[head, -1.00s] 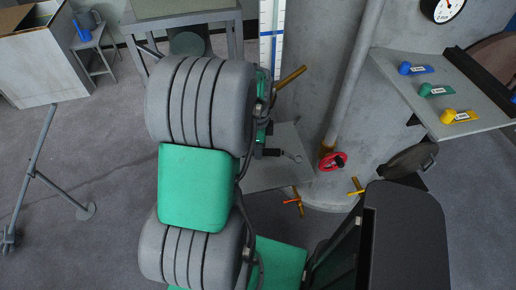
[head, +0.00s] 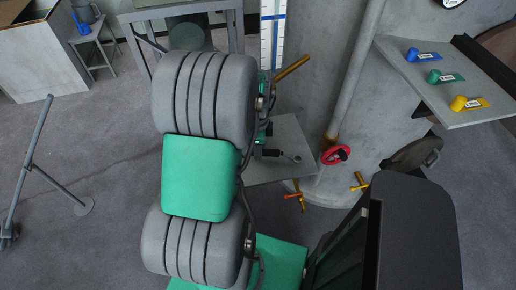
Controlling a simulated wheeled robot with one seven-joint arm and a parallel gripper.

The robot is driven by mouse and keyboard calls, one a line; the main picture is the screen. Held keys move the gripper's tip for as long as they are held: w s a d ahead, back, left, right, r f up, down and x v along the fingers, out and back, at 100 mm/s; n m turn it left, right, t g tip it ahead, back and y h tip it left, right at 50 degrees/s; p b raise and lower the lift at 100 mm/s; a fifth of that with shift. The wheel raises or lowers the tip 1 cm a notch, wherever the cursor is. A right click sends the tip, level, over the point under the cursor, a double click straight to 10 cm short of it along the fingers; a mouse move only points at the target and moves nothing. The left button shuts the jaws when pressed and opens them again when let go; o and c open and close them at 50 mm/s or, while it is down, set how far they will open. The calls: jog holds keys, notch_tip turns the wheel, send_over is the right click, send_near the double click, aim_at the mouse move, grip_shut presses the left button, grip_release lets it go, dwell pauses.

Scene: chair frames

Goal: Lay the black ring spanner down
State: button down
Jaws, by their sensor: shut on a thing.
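My gripper (head: 264,139) is small in the head view and partly hidden behind the thick grey and green links of my arm. It is shut on the black ring spanner (head: 273,153), whose dark shaft sticks out to the right and ends in a ring. The spanner appears over a grey plate (head: 285,132) beside the concrete column. I cannot tell whether the spanner touches the plate.
Orange and yellow valve handles (head: 294,195) sit below. A shelf (head: 458,98) at right holds blue, green and yellow tagged items. A stool (head: 97,45) stands at upper left.

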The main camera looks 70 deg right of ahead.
jog(key=shift+f, duration=0.15)
dwell(0.8)
jog(key=c, duration=1.1)
grip_release()
jog(key=shift+o, duration=0.2)
jog(key=o, duration=0.3)
jog(key=shift+r+p, duration=1.15)
jog(key=shift+r, duration=0.35)
